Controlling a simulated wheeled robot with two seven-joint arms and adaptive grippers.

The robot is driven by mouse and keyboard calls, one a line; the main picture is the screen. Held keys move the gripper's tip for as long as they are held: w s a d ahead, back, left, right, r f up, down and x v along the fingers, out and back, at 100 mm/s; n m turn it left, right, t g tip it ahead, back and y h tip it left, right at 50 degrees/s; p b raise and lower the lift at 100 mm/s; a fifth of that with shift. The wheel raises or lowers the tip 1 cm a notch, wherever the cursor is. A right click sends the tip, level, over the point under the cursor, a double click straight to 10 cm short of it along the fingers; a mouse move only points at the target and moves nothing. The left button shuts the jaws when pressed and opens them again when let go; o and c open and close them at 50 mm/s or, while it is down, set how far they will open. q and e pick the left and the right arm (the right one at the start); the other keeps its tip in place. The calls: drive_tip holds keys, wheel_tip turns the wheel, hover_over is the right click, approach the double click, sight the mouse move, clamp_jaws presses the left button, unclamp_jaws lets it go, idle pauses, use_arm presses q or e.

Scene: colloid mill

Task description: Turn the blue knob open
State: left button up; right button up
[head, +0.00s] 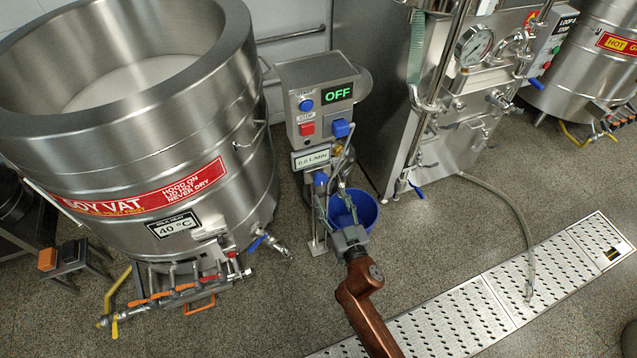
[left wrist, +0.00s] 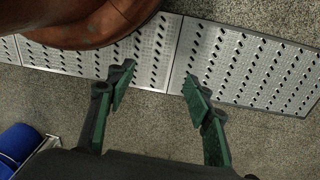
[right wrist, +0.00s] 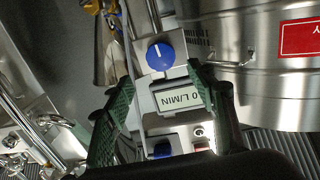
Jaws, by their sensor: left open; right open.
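My right gripper (head: 336,190) is open in front of the post, close to the knob. It also shows in the right wrist view (right wrist: 160,80), empty; I cannot tell any contact. My left gripper (left wrist: 158,76) is open and empty above the floor, and is not in the head view.
The control box (head: 318,98) reads OFF and carries a blue button (head: 306,105), a red button (head: 307,129) and another blue part (head: 340,128). A blue bucket (head: 365,207) stands behind my right gripper. The soy vat (head: 215,130) is close on the left.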

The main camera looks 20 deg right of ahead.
sight(321, 181)
drive_tip(key=shift+m, duration=0.5)
drive_tip(key=w+b, duration=0.1)
drive_tip(key=w, duration=0.3)
drive_tip(key=w+b, duration=0.1)
drive_tip(key=w, duration=0.1)
drive_tip(key=shift+w+a+f+b, duration=0.1)
drive_tip(key=shift+w+f+b, duration=0.1)
drive_tip(key=shift+f+b, duration=0.1)
use_arm(q)
drive_tip(key=shift+t+h, duration=0.5)
drive_tip(key=shift+t, duration=0.4)
drive_tip(key=w+d, duration=0.1)
drive_tip(key=w, duration=0.1)
drive_tip(key=w+d+f, duration=0.1)
drive_tip(key=w+d, duration=0.1)
use_arm(e)
drive_tip(key=shift+w, duration=0.4)
use_arm(q)
drive_tip(key=shift+r, duration=0.1)
use_arm(e)
drive_tip(key=shift+r, duration=0.1)
drive_tip(key=shift+c, duration=0.2)
use_arm(q)
drive_tip(key=shift+a, duration=0.1)
use_arm(e)
drive_tip(key=c, duration=1.1)
